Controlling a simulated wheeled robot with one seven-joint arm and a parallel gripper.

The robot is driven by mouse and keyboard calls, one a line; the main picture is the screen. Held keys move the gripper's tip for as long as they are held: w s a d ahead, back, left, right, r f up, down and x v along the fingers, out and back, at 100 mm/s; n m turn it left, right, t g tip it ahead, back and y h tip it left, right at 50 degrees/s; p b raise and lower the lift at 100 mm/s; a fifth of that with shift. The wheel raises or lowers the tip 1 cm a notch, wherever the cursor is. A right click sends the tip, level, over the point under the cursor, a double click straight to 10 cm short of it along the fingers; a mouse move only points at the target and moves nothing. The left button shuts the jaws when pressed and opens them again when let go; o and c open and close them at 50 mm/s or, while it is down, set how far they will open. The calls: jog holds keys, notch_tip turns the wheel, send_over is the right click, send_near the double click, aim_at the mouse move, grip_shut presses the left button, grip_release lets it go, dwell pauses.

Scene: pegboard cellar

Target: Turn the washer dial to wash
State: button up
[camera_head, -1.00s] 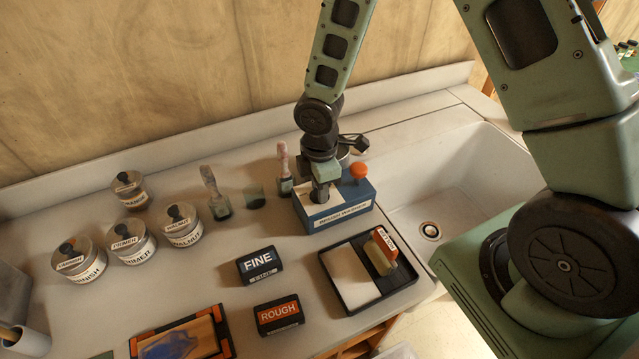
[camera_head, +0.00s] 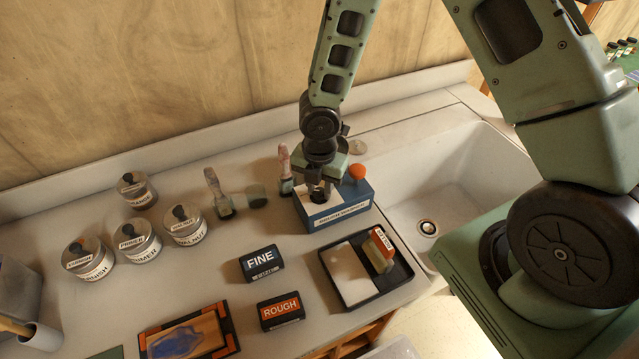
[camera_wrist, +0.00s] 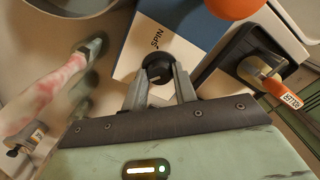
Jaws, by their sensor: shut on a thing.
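The blue washer box (camera_head: 350,218) with a white top panel stands on the counter left of the sink. In the wrist view, its black round dial (camera_wrist: 158,67) sits on the white panel (camera_wrist: 140,50), with the word SPIN printed beside it. My gripper (camera_head: 319,194) points down over the box; in the wrist view my gripper (camera_wrist: 159,84) has its fingers closed on both sides of the dial. The fingers and wrist mostly hide the dial in the head view. Its pointing direction and any wash mark cannot be made out.
An orange ball knob (camera_head: 357,172) rises from the box close to my gripper. A brush (camera_head: 284,168) stands just left, another brush (camera_head: 217,193) farther left. A black tray (camera_head: 402,270) lies in front, FINE (camera_head: 262,263) and ROUGH (camera_head: 281,311) blocks beside it. The sink (camera_head: 440,190) is right.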

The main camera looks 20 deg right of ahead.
aim_at(320, 191)
jog(key=shift+n, duration=0.4)
jog(key=o, duration=1)
jog(key=shift+c, duration=0.2)
notch_tip(320, 191, up, 17)
jog(key=p, duration=0.1)
jog(key=shift+r, duration=0.2)
